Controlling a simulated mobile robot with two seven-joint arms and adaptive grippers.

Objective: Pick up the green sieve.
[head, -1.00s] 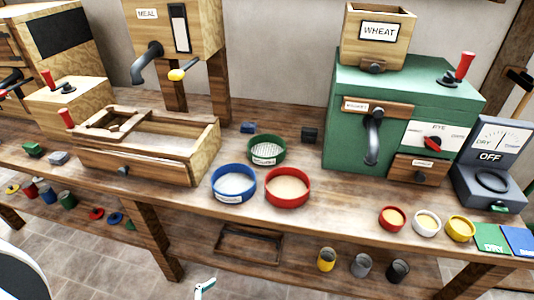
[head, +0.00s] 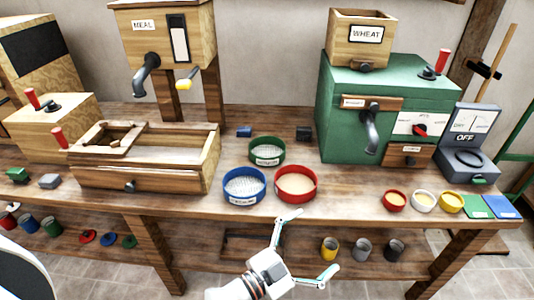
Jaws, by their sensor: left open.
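The green sieve (head: 266,151) is a round green ring with a pale mesh and a label on its front. It stands on the bench (head: 352,203), behind the blue sieve (head: 244,186) and the red sieve (head: 296,184). My left gripper (head: 308,247) is at the bottom middle of the head view, in front of the bench edge. Its two fingers are spread wide and hold nothing. It is nearer to me than all three sieves and apart from the green one. My right gripper is not in view.
A wooden sifter box (head: 144,170) stands left of the sieves. A green mill (head: 390,110) stands to the right. A blue block (head: 244,132) and a dark block (head: 304,134) lie behind the green sieve. Small bowls (head: 424,201) line the front right.

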